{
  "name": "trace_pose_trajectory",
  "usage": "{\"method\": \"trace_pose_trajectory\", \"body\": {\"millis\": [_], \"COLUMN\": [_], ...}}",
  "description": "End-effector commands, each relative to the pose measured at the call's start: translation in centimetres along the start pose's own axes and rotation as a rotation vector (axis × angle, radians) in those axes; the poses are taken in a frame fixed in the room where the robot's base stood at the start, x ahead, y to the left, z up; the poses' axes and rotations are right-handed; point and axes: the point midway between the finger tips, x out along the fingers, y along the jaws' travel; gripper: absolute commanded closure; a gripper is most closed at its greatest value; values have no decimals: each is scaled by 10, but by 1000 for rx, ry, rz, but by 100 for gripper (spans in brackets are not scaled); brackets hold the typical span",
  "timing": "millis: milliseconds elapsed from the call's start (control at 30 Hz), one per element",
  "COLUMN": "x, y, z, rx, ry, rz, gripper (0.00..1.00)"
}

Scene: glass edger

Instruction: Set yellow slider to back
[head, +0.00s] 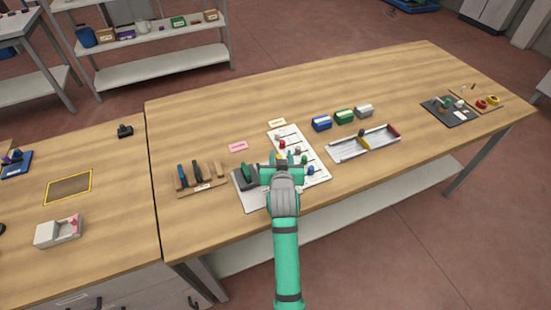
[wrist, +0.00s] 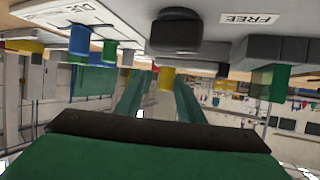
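A white panel (head: 316,174) with slots and several coloured knobs lies on the wooden table, partly hidden behind my gripper (head: 281,170) in the head view. In the wrist view, which looks upside down, a yellow knob (wrist: 167,78) shows in the gap between the two green fingers of my gripper (wrist: 160,88). The fingers stand apart, with space on both sides of the knob. I cannot tell how deep between the fingertips it is. A second yellow piece (wrist: 23,46) shows at the far left of the wrist view.
A dark block with a green part (head: 247,174) is close left of my gripper. A grey tray (head: 345,152) with a yellow divider lies to the right. Blue (head: 321,123) and green (head: 344,117) boxes stand behind.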

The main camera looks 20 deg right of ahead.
Motion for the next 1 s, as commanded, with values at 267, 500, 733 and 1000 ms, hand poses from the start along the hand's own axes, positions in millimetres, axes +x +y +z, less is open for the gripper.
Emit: {"method": "trace_pose_trajectory", "body": {"millis": [267, 500, 733, 1000], "x": [-1, -24, -67, -102], "y": [-3, -3, -4, -4], "z": [1, 1, 1, 0], "rx": [0, 2, 2, -1], "ry": [-1, 0, -1, 0], "rz": [-4, -5, -6, -6], "gripper": [65, 65, 65, 65]}}
